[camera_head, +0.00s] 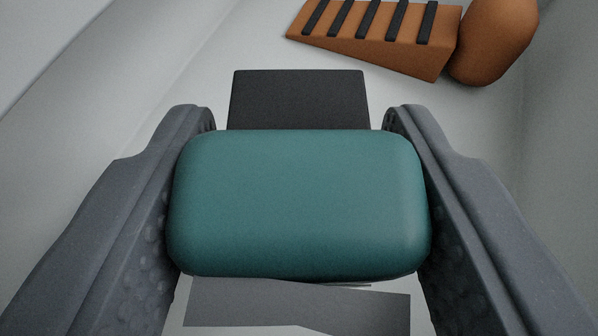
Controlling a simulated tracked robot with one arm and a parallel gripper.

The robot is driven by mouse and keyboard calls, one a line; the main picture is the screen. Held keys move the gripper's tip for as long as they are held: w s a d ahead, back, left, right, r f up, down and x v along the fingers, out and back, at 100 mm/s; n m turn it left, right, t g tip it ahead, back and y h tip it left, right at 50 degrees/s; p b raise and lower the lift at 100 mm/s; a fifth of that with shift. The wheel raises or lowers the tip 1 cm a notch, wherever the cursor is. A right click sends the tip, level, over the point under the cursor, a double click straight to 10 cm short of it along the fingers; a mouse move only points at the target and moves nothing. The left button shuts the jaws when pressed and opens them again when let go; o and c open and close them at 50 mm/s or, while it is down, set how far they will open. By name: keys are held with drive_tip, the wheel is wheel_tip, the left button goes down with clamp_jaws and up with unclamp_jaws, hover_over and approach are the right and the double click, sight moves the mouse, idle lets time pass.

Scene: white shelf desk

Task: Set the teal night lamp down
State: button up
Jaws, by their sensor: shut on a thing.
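The teal night lamp (300,205) is a rounded teal block in the middle of the view. My gripper (300,190) is shut on it, with one grey finger pressed against its left side and the other against its right side. The lamp hides part of the white surface (230,100) below and beyond it. I cannot tell whether its underside touches that surface.
A flat black block (298,98) lies just beyond the lamp, partly hidden by it. An orange wedge with dark strips (420,55) and a rounded orange-brown object (495,40) are at the upper right. A grey flat patch (240,303) shows below the lamp. White surface is clear at upper left.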

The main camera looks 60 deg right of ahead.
drive_tip(key=shift+f, duration=0.4)
drive_tip(key=shift+s+f, duration=0.15)
drive_tip(key=shift+f, duration=0.1)
drive_tip(key=o, duration=1)
drive_tip(key=shift+a+f, duration=0.1)
drive_tip(key=shift+s+f, duration=0.1)
drive_tip(key=shift+s, duration=0.05)
drive_tip(key=shift+r, duration=0.45)
drive_tip(key=p+v, duration=0.1)
drive_tip(key=v, duration=0.3)
drive_tip(key=p+v, duration=0.1)
drive_tip(key=v, duration=0.3)
drive_tip(key=p+v, duration=0.1)
drive_tip(key=v, duration=0.3)
drive_tip(key=shift+w+r, duration=0.25)
drive_tip(key=shift+r, duration=0.1)
